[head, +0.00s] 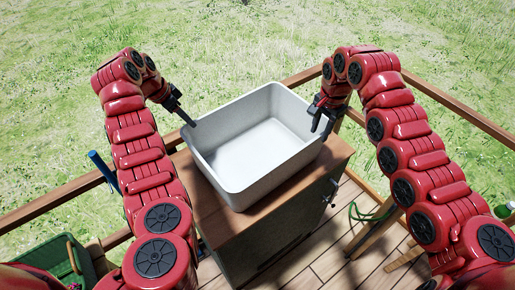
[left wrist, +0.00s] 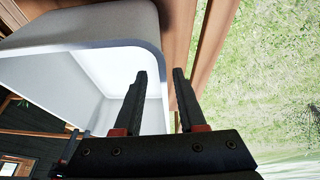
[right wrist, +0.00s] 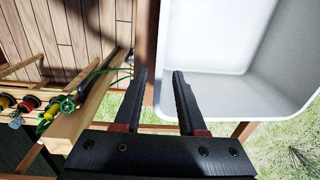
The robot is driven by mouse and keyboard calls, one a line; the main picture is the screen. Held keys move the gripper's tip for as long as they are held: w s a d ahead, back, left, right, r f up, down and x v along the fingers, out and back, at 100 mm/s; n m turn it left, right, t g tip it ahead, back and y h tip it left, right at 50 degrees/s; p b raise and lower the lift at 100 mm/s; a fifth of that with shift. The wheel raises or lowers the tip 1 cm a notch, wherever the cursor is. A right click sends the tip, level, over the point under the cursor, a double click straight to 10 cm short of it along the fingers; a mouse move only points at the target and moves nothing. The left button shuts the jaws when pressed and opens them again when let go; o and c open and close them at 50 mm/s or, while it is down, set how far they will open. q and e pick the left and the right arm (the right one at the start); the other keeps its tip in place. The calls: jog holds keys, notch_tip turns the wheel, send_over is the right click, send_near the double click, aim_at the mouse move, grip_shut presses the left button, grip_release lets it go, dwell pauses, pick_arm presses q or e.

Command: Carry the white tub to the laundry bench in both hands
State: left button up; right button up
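The white tub (head: 252,150) sits upright on the wooden top (head: 232,222) of a cabinet, empty inside. My left gripper (head: 188,119) is at the tub's left rim. In the left wrist view its two fingers (left wrist: 160,75) are apart, with one over the tub's inside and one outside the wall (left wrist: 152,50). My right gripper (head: 322,117) is at the tub's right rim. In the right wrist view its fingers (right wrist: 160,75) are apart, one on each side of the wall edge; the tub (right wrist: 215,55) fills the upper right. Whether either finger pair touches the wall is unclear.
Wooden railings (head: 62,203) run behind the cabinet, with grass beyond. A green crate (head: 62,262) stands at lower left. A green hose (head: 368,214) is right of the cabinet, above a plank floor (head: 312,262). A wooden ledge (right wrist: 85,125) with coloured items shows in the right wrist view.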

aim_at(202, 136)
pick_arm(q)
jog(key=x, duration=0.7)
pick_arm(e)
jog(key=f, duration=0.7)
jog(key=shift+w+a, duration=0.2)
pick_arm(q)
jog(key=shift+w+d+f, duration=0.25)
jog(key=shift+f, duration=0.25)
pick_arm(e)
jog(key=shift+w+f, duration=0.15)
jog(key=shift+f, duration=0.4)
pick_arm(q)
grip_shut()
pick_arm(e)
grip_shut()
